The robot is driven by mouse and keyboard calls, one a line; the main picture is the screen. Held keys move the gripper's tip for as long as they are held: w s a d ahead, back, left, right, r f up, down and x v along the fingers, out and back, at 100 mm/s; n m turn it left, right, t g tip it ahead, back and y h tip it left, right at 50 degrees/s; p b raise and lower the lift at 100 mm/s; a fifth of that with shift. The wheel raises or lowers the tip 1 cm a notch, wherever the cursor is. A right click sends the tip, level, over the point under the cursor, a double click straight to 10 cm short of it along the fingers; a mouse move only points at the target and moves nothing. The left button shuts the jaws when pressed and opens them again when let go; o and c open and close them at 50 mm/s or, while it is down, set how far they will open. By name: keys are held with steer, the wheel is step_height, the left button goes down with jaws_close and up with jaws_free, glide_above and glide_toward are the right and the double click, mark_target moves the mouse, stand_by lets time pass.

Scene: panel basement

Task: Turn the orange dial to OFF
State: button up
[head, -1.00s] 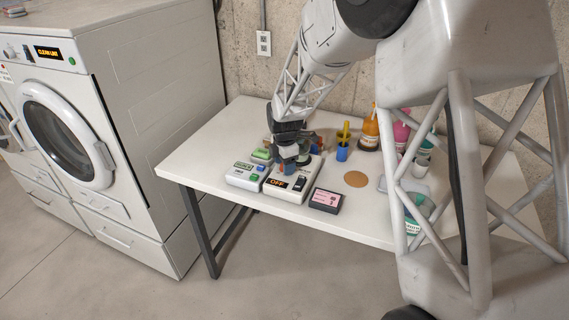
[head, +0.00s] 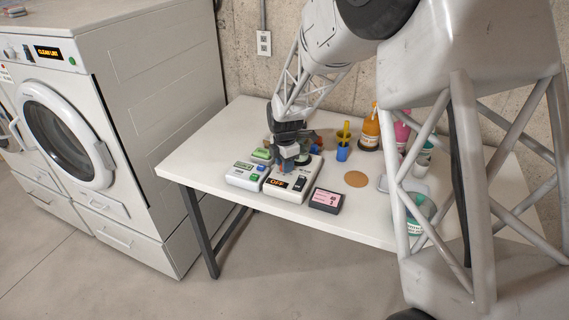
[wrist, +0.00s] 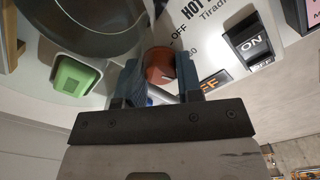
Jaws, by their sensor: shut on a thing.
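The orange dial (wrist: 160,64) is on a white device (wrist: 205,30) with a printed "HOT" label, seen in the wrist view. An "OFF" mark is printed beside the dial; its exact pointer direction is unclear. My gripper (wrist: 158,78) is shut on the dial, one blue finger on each side. In the head view my gripper (head: 287,163) reaches down onto the white device (head: 286,193), and the dial is mostly hidden there. The device's display (head: 277,183) reads "OFF" in orange. A black rocker switch (wrist: 250,42) marked "ON" sits right of the dial.
A dark box with a pink label (head: 326,200) lies close on the right. The table's left part (head: 210,150) is clear.

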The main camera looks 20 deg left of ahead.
steer(key=n, duration=0.5)
steer(key=shift+r, duration=0.1)
steer(key=n, duration=0.4)
steer(key=shift+n, duration=0.4)
steer(key=o, duration=0.9)
steer(key=shift+r, duration=3.85)
